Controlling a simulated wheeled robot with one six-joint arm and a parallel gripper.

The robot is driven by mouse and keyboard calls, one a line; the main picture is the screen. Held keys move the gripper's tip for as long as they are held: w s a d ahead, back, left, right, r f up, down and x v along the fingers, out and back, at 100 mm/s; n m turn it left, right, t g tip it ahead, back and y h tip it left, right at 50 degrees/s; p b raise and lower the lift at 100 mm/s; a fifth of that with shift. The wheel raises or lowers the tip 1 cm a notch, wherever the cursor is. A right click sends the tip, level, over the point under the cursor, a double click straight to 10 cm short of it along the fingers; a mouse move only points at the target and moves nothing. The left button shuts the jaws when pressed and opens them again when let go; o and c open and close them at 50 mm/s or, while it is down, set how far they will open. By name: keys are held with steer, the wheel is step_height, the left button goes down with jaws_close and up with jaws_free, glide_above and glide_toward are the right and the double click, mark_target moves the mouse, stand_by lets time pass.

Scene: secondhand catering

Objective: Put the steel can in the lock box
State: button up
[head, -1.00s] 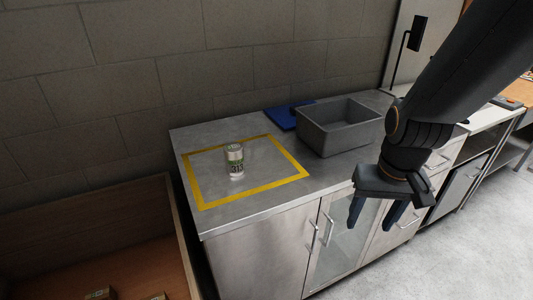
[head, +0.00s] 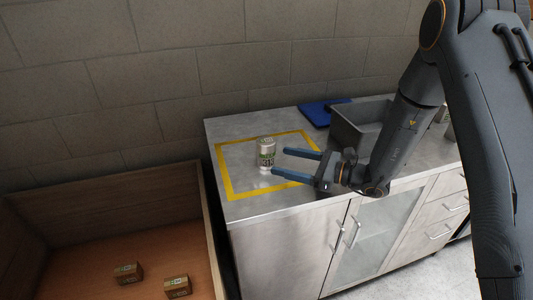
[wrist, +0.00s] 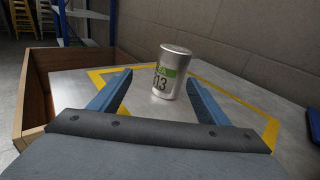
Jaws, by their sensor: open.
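The steel can (head: 266,152) stands upright on the metal counter, inside a yellow taped square. It is silver with a green label band, and it also shows in the wrist view (wrist: 171,73), where the number 13 is readable. My gripper (head: 287,165) is open and low over the counter, to the right of the can, its two blue fingers pointing at it. In the wrist view the can appears ahead, between the fingers' lines and nearer the right one. The grey open bin (head: 346,128), perhaps the lock box, stands behind my arm, partly hidden by it.
A blue flat item (head: 322,113) lies at the counter's back near the wall. The yellow tape (head: 226,178) borders a clear area around the can. A wooden-walled crate (head: 209,232) with two small boxes (head: 128,272) stands left of the counter.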

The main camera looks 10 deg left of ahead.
mark_target(266, 150)
steer(key=shift+w+a+f+m+t, duration=0.1)
steer(key=shift+w+m+t, duration=0.4)
steer(key=shift+w+t, duration=0.35)
steer(key=shift+r+p+x, duration=0.2)
steer(key=shift+p+x, duration=0.8)
steer(key=shift+x, duration=0.9)
steer(key=shift+r+p+x, duration=0.2)
steer(key=shift+p+x, duration=0.75)
steer(key=shift+x, duration=0.95)
steer(key=shift+s, duration=0.1)
steer(key=c, duration=1.4)
steer(key=shift+c, duration=0.2)
